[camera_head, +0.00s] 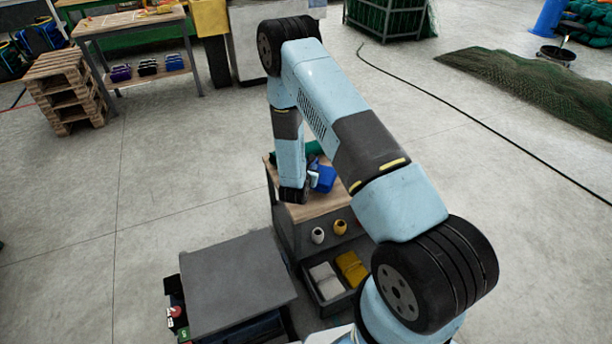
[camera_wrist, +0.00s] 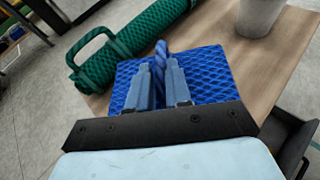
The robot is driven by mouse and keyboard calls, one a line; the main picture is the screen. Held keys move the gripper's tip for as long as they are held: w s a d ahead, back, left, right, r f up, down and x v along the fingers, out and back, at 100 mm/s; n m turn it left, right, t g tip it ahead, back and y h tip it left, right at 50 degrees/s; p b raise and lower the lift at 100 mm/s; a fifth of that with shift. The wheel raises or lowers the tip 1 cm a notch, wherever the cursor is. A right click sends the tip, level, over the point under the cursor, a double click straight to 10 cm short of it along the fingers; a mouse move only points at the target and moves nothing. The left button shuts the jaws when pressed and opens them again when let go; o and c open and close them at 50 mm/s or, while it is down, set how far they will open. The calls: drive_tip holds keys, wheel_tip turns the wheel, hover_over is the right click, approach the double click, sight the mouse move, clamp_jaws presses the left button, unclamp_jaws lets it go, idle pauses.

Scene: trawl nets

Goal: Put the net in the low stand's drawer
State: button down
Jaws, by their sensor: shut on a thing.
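My gripper (camera_wrist: 161,72) is shut on the twisted rope handle of a blue net bundle (camera_wrist: 205,74). The bundle is at the low stand's wooden top (camera_wrist: 258,80); I cannot tell whether it rests on it or hangs just above. In the head view the blue net (camera_head: 326,178) shows beside my wrist, and my fingers are hard to make out. The low stand (camera_head: 284,228) is grey with a wooden top. A dark open compartment (camera_wrist: 296,150) shows at lower right in the wrist view; I cannot tell surely if it is the drawer.
A rolled green net (camera_wrist: 150,28) with a handle lies left of the blue one. A pale cup (camera_wrist: 260,14) stands at the top's far side. Below are spools (camera_head: 340,227) and a tray with yellow cloth (camera_head: 352,268). A dark flat platform (camera_head: 238,280) is at left.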

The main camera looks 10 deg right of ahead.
drive_tip(key=shift+f, duration=1.55)
drive_tip(key=c, duration=1.1)
unclamp_jaws()
drive_tip(key=shift+o, duration=0.2)
